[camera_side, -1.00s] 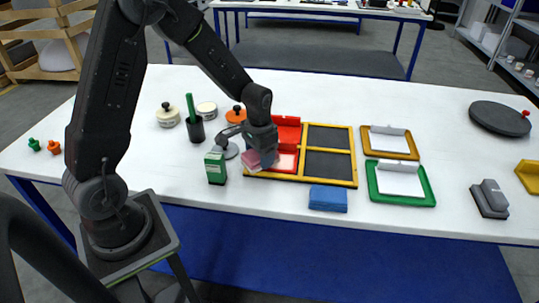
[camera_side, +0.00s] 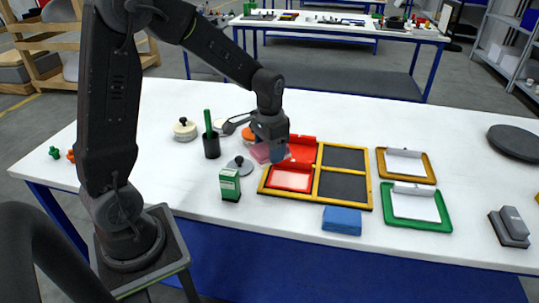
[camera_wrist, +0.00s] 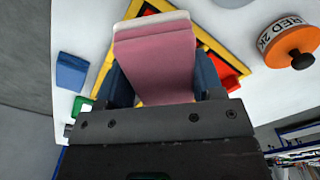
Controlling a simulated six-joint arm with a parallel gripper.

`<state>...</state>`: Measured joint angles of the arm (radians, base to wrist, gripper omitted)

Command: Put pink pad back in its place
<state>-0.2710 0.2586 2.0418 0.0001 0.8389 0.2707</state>
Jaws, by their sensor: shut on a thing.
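The pink pad (camera_wrist: 155,60) has a pale layer along its far edge. My gripper (camera_wrist: 160,85) is shut on it, one blue-grey finger on each side. In the side view my gripper (camera_side: 272,150) is above the back left edge of the yellow-framed tray (camera_side: 316,202), and the pad (camera_side: 262,153) shows partly beside and behind the fingers. The tray has red compartments on its left and dark ones on its right. The front red compartment (camera_side: 290,179) is in clear view. The back red one is partly hidden by my gripper.
A green box (camera_side: 230,185) and a grey disc (camera_side: 240,165) stand left of the tray. A dark cup with a green stick (camera_side: 211,146) and a cream-coloured lidded pot (camera_side: 185,130) are farther left. A blue block (camera_side: 342,221) lies in front. Green (camera_side: 416,205) and orange (camera_side: 406,165) frames lie right.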

